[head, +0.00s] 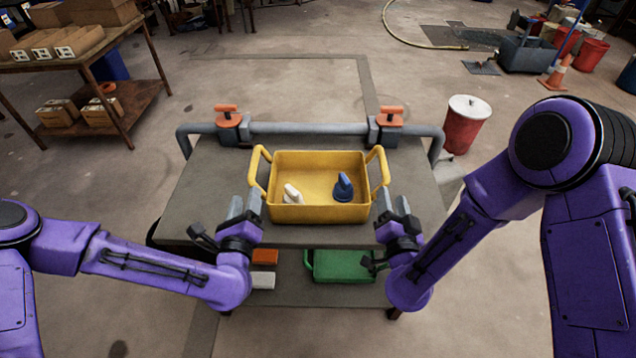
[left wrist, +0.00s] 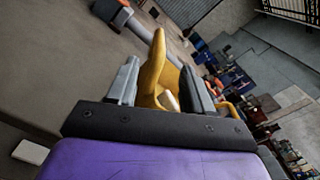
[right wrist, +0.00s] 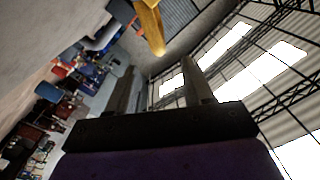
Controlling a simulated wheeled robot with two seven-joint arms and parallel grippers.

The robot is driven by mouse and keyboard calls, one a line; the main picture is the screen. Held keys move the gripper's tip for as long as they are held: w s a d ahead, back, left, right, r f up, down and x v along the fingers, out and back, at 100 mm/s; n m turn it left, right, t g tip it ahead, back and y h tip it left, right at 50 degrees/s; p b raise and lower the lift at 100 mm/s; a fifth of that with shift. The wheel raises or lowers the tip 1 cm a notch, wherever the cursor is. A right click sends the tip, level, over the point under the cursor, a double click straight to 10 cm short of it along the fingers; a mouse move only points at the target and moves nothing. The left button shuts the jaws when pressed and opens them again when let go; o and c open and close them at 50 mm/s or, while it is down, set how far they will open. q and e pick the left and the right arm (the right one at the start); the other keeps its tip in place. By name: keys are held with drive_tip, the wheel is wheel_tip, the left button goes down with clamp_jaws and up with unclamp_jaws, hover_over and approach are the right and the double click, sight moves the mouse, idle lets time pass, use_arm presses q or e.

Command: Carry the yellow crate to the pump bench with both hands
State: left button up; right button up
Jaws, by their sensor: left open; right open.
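The yellow crate (head: 318,214) stands upright on a grey-topped table (head: 205,190), with a raised handle at each end. A white item (head: 292,194) and a dark blue item (head: 343,187) are inside it. My left gripper (head: 246,205) is open at the crate's left end. In the left wrist view the yellow handle (left wrist: 153,68) shows between its fingers (left wrist: 160,88). My right gripper (head: 390,207) is open near the crate's right end. In the right wrist view the handle (right wrist: 150,25) lies ahead of its fingertips (right wrist: 158,75), not between them.
A grey pipe (head: 300,128) with two orange-handled fittings runs along the table's back edge. A green crate (head: 342,267) is on the shelf below. A red bin (head: 465,125) stands right of the table. A bench with boxes (head: 110,38) is at the back left. Open floor lies behind.

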sight(252, 167)
use_arm(q)
drive_tip(key=w, duration=1)
drive_tip(key=shift+w+f, duration=0.1)
drive_tip(key=shift+w, duration=0.2)
use_arm(e)
drive_tip(key=w, duration=1)
drive_tip(key=shift+w+f, duration=0.1)
drive_tip(key=shift+w, duration=0.2)
use_arm(q)
clamp_jaws()
use_arm(e)
clamp_jaws()
